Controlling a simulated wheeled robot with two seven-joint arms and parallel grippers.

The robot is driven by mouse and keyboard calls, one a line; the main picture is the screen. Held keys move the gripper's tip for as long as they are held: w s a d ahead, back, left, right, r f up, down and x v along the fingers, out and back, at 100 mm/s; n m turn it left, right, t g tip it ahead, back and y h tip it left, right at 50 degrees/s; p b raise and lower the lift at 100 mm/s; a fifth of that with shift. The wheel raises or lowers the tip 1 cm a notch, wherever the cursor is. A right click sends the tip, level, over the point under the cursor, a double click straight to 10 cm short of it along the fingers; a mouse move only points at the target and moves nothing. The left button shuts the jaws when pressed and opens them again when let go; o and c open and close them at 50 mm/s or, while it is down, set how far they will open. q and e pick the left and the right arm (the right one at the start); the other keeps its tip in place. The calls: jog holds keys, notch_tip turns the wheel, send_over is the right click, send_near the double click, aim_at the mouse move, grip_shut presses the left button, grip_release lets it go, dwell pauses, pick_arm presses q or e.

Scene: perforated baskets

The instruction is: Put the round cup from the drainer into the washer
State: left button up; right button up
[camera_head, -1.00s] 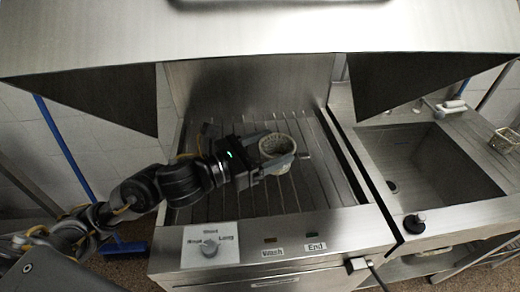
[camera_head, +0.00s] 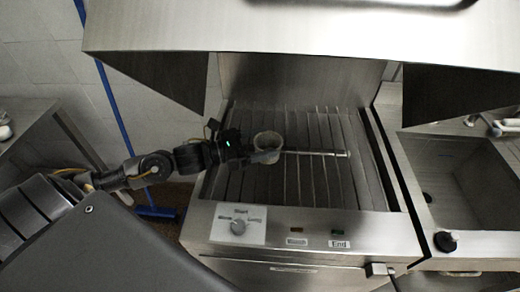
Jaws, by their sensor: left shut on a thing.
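The round cup (camera_head: 268,143) is pale and stands over the slatted rack of the washer (camera_head: 340,185), left of the rack's middle. My left gripper (camera_head: 262,154) comes in from the left and is shut on the cup. Whether the cup's base touches the rack cannot be told. The washer's hood (camera_head: 300,40) is raised above the rack. My right gripper is out of view.
A sink (camera_head: 465,180) lies to the right of the washer, with a black knob (camera_head: 446,241) at its front edge. A steel table (camera_head: 30,125) stands at far left.

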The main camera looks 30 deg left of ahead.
pick_arm(q)
jog(key=f+p, duration=0.1)
jog(key=f, duration=0.2)
jog(key=shift+a, duration=0.2)
jog(key=shift+f, duration=0.25)
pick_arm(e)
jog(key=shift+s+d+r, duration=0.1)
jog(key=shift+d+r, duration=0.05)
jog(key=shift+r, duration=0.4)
pick_arm(q)
jog(key=shift+f, duration=0.1)
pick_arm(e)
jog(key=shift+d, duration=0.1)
pick_arm(q)
jog(key=shift+f, duration=0.1)
jog(key=o, duration=1)
jog(key=shift+o, duration=0.2)
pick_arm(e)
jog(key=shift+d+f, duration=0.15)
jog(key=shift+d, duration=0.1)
